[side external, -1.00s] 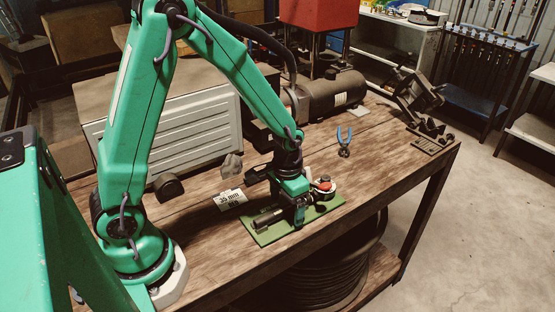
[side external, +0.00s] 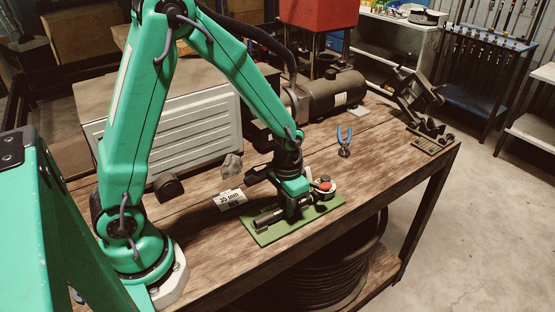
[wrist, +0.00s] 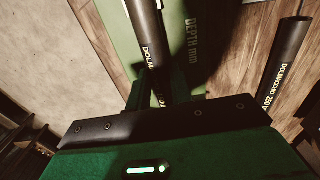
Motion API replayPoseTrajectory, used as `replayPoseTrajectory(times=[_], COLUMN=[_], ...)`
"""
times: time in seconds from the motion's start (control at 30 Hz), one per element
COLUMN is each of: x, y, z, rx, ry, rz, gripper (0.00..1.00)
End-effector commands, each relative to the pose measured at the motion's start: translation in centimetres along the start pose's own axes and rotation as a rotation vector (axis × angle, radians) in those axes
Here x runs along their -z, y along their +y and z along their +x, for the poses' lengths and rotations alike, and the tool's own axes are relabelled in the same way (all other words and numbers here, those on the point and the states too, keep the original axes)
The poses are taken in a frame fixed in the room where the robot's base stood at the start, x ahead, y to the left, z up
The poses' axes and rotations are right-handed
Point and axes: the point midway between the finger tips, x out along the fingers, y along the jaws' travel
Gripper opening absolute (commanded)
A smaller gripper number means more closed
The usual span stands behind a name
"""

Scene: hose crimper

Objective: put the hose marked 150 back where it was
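A black hose (side external: 266,218) lies on the green mat (side external: 262,236) at the middle of the bench. In the wrist view it (wrist: 149,35) runs down between my fingers, with white lettering partly hidden; I cannot read 150 on it. My gripper (side external: 293,213) is low over the mat, its fingers close against both sides of this hose, and seems shut on it. The gripper (wrist: 160,97) fills the lower wrist view. A second black hose (wrist: 287,58) with white lettering lies on the wood to the right there.
A white 35 mm label (side external: 230,199) stands left of the mat. A red-topped round device (side external: 323,185) sits at the mat's far right end. Blue-handled pliers (side external: 344,143) stand farther back.

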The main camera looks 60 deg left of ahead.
Motion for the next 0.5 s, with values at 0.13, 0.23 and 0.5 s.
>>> replayPoseTrajectory(times=[0.13,0.23,0.5], x=[0.04,0.01,-0.49], y=[0.0,0.0,0.0], z=[-0.03,-0.03,-0.05], rx=[0.0,0.0,0.0], ry=[0.001,0.001,0.001], rz=[0.0,0.0,0.0], gripper=[0.0,0.0,0.0])
